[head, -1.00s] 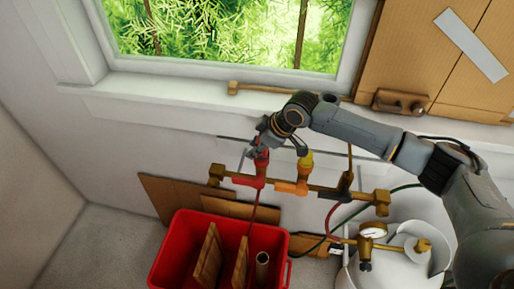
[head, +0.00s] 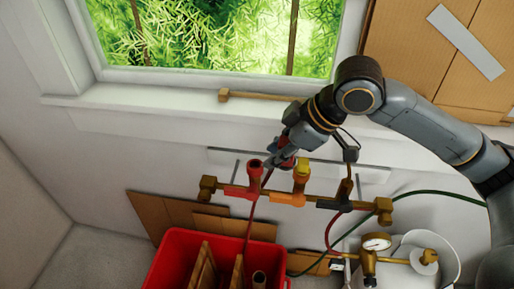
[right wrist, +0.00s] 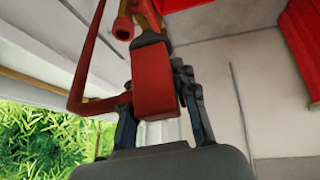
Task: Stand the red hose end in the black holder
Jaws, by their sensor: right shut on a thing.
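My right gripper (head: 280,156) is shut on the red hose end (head: 288,163), just right of the red holder (head: 254,168) and above the rail. In the right wrist view the hose end (right wrist: 153,80) is a red block between the fingers (right wrist: 158,100), with its red hose bending off to the left. The red holder's top looks open and empty. The black holder (head: 334,204) sits on the right part of the brass rail, to the right of my gripper and lower. My left gripper is out of view.
A yellow-topped piece (head: 303,167) stands in the orange holder (head: 288,197), between my gripper and the black holder. A red crate (head: 180,262) stands below. A pressure gauge (head: 376,242) is at lower right. The window sill (head: 160,103) is behind.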

